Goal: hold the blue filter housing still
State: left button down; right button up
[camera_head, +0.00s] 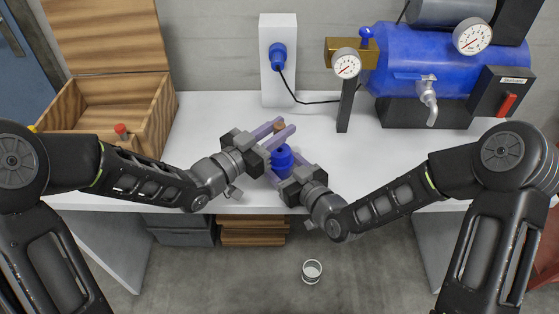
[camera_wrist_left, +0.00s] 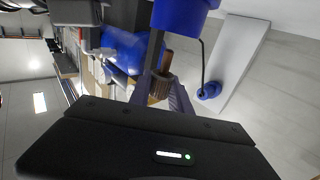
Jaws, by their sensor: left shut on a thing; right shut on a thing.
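The blue filter housing (camera_head: 282,158) stands over the white bench near its front edge. My right gripper (camera_head: 284,163) is shut on it, with a purple finger on either side. My left gripper (camera_head: 281,130) is above and a little left of the housing, shut on a small brown fitting (camera_head: 280,127). In the left wrist view the ridged brown fitting (camera_wrist_left: 161,86) shows by a purple finger (camera_wrist_left: 180,98). A blue body, seemingly the housing (camera_wrist_left: 184,12), shows at the top edge there. Whether the fitting touches the housing I cannot tell.
An open wooden box (camera_head: 150,120) is at the bench's left. A white panel with a blue plug (camera_head: 278,54) and black cable stands behind. A gauge on a post (camera_head: 346,66) and a blue tank (camera_head: 415,60) are at back right. A cup (camera_head: 312,271) is on the floor.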

pick_arm(q)
jog(key=shift+r, duration=0.8)
pick_arm(e)
jog(key=shift+d+f, duration=0.1)
jog(key=shift+f, duration=0.2)
jog(key=o, duration=1.3)
jog(key=shift+c, duration=0.2)
jog(key=o, duration=0.4)
jog(key=shift+r, duration=0.2)
jog(key=shift+o, duration=0.2)
